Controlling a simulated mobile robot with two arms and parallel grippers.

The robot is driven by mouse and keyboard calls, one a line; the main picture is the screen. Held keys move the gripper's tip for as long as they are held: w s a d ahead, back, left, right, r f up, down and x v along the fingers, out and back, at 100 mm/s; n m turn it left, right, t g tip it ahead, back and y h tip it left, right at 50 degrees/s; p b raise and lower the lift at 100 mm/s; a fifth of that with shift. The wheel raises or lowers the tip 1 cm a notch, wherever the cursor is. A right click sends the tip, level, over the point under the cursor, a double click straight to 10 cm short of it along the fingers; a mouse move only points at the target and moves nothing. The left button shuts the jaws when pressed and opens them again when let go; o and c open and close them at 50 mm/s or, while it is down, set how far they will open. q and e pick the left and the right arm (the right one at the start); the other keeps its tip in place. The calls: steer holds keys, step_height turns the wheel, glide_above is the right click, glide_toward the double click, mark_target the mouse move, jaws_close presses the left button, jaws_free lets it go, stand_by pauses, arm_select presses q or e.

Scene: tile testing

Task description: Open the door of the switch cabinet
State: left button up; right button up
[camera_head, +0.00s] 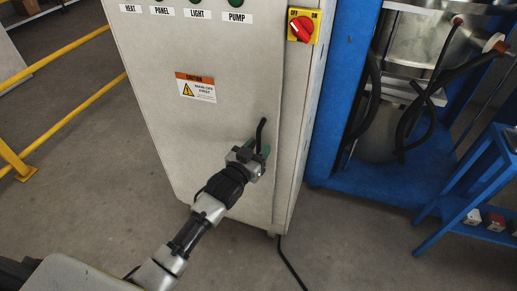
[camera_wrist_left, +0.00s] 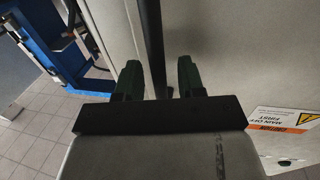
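The switch cabinet (camera_head: 150,70) is light grey, and its front door looks shut. A black bar handle (camera_head: 261,131) stands upright near the door's right edge. My left gripper (camera_head: 259,153) is at the lower part of this handle. In the left wrist view, the handle (camera_wrist_left: 152,45) runs between the two green fingers of the gripper (camera_wrist_left: 158,80). The fingers are apart, with a clear gap between the handle and the right finger; the handle is closer to the left one. My right gripper is not in view.
A red rotary switch on a yellow plate (camera_head: 302,27) is at the cabinet's upper right. A blue frame (camera_head: 345,80) with hoses stands right of the cabinet, beside a blue cart (camera_head: 470,190). A yellow railing (camera_head: 60,105) is on the left. Floor in front is mostly clear; a black cable (camera_head: 290,265) lies there.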

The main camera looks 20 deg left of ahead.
arm_select(q)
steer(key=shift+w, duration=0.2)
steer(key=shift+c, duration=0.3)
jaws_close()
steer(key=shift+s, duration=0.1)
